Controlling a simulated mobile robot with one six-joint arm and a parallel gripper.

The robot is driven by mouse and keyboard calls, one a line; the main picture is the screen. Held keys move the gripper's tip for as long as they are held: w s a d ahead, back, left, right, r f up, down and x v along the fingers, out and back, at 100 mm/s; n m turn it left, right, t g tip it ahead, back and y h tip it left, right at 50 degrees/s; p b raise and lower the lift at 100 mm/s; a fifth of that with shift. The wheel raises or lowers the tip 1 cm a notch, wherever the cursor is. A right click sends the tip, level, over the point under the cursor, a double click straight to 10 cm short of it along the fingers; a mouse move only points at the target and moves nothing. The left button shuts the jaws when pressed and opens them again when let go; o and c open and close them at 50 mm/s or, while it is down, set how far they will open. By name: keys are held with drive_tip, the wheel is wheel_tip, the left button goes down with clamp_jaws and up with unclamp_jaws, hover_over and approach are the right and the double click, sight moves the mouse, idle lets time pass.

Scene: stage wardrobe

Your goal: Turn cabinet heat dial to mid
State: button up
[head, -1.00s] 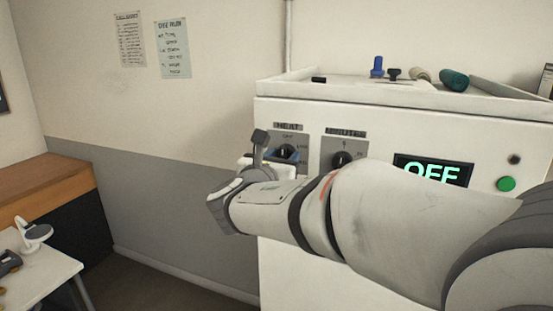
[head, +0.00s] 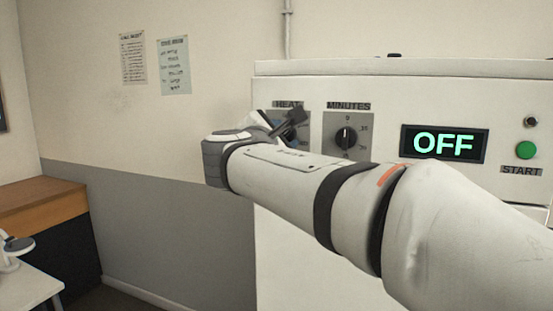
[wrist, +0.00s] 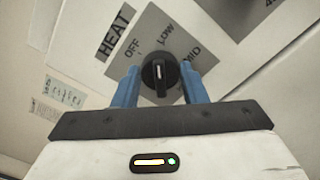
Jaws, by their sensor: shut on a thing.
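The heat dial (wrist: 160,75) is a round black knob with a raised bar and a white line. Its grey plate (wrist: 150,42) reads OFF, LOW and MID under a HEAT label. The bar runs nearly upright in the wrist view, roughly in line with LOW. My gripper (wrist: 161,82) is shut on the dial, with one blue finger on each side of it. In the head view my gripper (head: 287,136) covers most of the heat plate (head: 302,125), and the dial is hidden behind it.
To the right on the white cabinet (head: 390,90) are the minutes dial (head: 346,138), a display (head: 444,144) reading OFF and a green start button (head: 526,150). A wooden counter (head: 45,205) and a white table (head: 30,285) stand at the left.

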drive_tip(key=shift+m+b, duration=7.1)
drive_tip(key=shift+b, duration=0.1)
drive_tip(key=o, duration=0.9)
drive_tip(key=shift+w+f, duration=0.1)
drive_tip(key=shift+o, duration=0.3)
